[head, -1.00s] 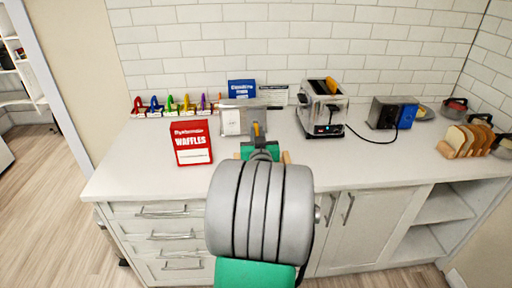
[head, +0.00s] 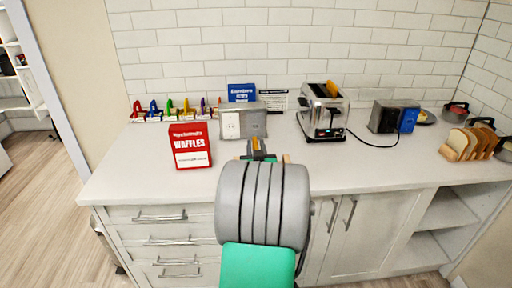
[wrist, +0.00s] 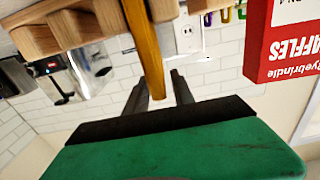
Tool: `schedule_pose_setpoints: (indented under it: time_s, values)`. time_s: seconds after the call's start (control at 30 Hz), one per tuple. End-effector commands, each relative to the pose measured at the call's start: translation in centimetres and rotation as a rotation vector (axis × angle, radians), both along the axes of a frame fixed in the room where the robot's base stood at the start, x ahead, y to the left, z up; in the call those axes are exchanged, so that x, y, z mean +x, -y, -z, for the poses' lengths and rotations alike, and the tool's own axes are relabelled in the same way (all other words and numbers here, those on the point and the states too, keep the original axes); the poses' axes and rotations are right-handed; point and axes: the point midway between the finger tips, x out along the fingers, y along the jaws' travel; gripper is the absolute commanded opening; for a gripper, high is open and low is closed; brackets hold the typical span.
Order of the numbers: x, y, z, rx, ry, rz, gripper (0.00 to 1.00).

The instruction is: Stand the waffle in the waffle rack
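A golden-brown waffle (wrist: 143,40) shows edge-on in the wrist view. One end lies between the dark fingers of my gripper (wrist: 162,90), which look closed on it. In the head view my gripper (head: 257,147) is over the counter's front middle, mostly behind my arm, with a bit of orange at the fingers. The wooden waffle rack (wrist: 60,30) spans the top left of the wrist view, beyond the fingertips and partly behind the waffle. In the head view only its end (head: 287,158) peeks out beside my arm. Whether the waffle is in a slot cannot be told.
A red waffle box (head: 190,147) stands left of the rack. A toaster (head: 322,118) with an orange-brown slice is behind right. A bread rack (head: 460,150) is far right. A grey outlet box (head: 243,122) and several coloured items (head: 172,108) are behind. Counter is clear between.

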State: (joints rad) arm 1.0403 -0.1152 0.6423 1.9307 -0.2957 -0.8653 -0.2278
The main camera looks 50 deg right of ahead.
Motion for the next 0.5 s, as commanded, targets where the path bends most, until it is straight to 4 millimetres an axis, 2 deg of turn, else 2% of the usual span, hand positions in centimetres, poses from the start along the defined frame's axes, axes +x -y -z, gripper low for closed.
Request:
schedule_pose_setpoints:
  time_s: [0.37, 0.5]
  values:
    - [0.0, 0.0, -0.5, 0.0, 0.0, 0.0, 0.36]
    - [-1.5, -1.6, -0.2, 0.0, 0.001, 0.001, 0.36]
